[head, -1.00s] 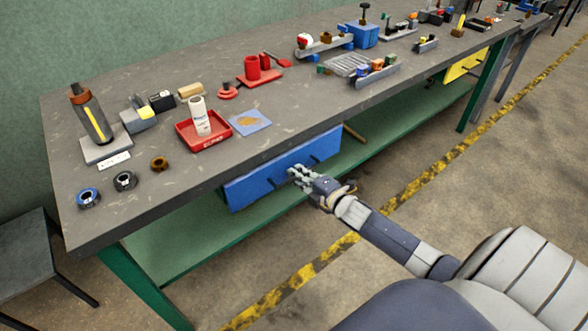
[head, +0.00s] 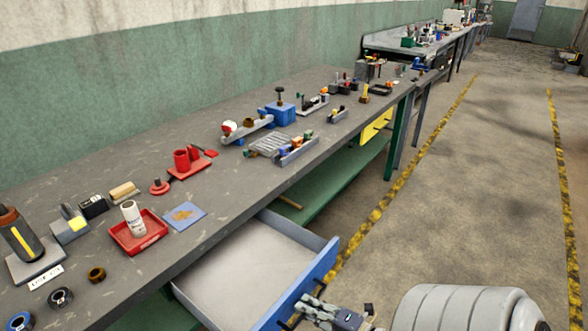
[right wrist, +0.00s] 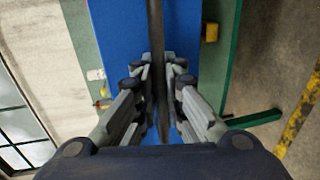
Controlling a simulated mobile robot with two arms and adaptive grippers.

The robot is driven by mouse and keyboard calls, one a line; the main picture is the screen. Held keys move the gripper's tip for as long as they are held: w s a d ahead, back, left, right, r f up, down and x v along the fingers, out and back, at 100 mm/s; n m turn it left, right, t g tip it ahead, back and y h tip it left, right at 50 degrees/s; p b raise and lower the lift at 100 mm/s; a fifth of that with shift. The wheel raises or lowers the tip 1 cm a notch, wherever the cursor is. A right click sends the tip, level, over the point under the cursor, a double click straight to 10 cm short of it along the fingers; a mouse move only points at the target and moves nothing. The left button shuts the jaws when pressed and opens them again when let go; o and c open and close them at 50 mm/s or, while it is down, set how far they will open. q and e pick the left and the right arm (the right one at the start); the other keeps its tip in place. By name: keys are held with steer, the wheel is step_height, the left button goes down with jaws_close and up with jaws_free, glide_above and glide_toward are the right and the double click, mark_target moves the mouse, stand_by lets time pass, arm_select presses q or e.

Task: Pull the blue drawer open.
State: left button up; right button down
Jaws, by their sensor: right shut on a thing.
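The blue drawer (head: 305,287) is pulled well out from under the grey workbench. Its pale interior (head: 240,262) shows and looks empty. My right gripper (head: 318,309) is at the drawer's front, low in the head view. In the right wrist view the fingers (right wrist: 159,90) are shut on a dark bar handle (right wrist: 155,35) that runs up across the blue drawer front (right wrist: 118,32). My left gripper is not in view.
The workbench top (head: 100,190) carries a red tray (head: 138,232) with a white bottle, a blue mat (head: 184,216), red parts and several tools. A yellow drawer front (head: 376,127) is farther along. Open floor lies to the right, with yellow-black floor lines (head: 432,135).

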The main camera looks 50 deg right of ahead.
steer(key=shift+s, duration=0.5)
steer(key=c, duration=1.7)
jaws_free()
steer(key=v, duration=1.2)
